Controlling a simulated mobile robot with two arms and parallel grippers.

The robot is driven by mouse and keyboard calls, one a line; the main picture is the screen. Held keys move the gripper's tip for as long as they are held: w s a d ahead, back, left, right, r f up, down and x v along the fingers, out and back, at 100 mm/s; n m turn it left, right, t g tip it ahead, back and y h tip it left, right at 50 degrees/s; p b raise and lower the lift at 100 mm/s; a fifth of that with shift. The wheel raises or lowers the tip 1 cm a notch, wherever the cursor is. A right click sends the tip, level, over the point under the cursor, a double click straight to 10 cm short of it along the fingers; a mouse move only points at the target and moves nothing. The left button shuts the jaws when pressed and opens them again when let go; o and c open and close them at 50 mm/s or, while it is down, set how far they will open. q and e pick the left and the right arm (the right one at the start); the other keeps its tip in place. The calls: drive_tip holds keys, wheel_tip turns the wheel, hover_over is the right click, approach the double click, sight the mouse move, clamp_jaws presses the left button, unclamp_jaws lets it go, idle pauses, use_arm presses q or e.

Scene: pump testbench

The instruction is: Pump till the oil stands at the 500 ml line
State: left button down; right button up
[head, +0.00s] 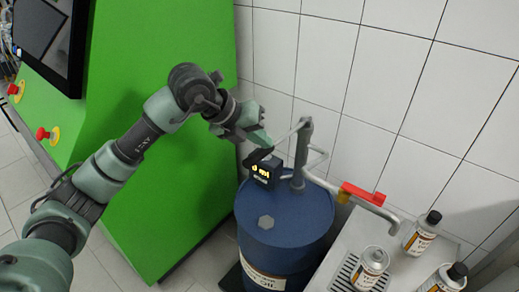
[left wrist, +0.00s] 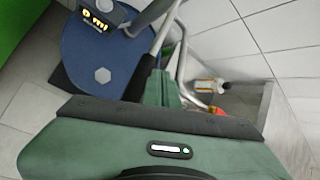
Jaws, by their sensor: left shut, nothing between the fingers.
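A blue oil drum (head: 285,222) stands against the tiled wall, with a grey hand pump (head: 301,155) upright on top. The pump's lever (head: 290,132) reaches left toward my left gripper (head: 263,139). That gripper is shut and empty, close to the lever's end; I cannot tell whether they touch. A black meter (head: 265,174) on the drum shows yellow characters that appear to read 0 ml; it also shows in the left wrist view (left wrist: 101,14). The outlet pipe with a red part (head: 362,194) leads right to a spout (head: 392,219). An oil level and a 500 ml line are not discernible.
A green cabinet (head: 165,190) with red buttons and a screen stands left.

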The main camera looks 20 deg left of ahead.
use_arm(q)
drive_tip(key=shift+r, duration=0.1)
drive_tip(key=r+p, duration=0.2)
drive_tip(key=r, duration=0.1)
drive_tip(key=r+p, duration=0.1)
drive_tip(key=r, duration=0.1)
drive_tip(key=shift+w+d+p, duration=0.15)
drive_tip(key=shift+w+p, duration=0.1)
drive_tip(key=shift+p, duration=0.05)
drive_tip(key=shift+f, duration=0.1)
idle(0.5)
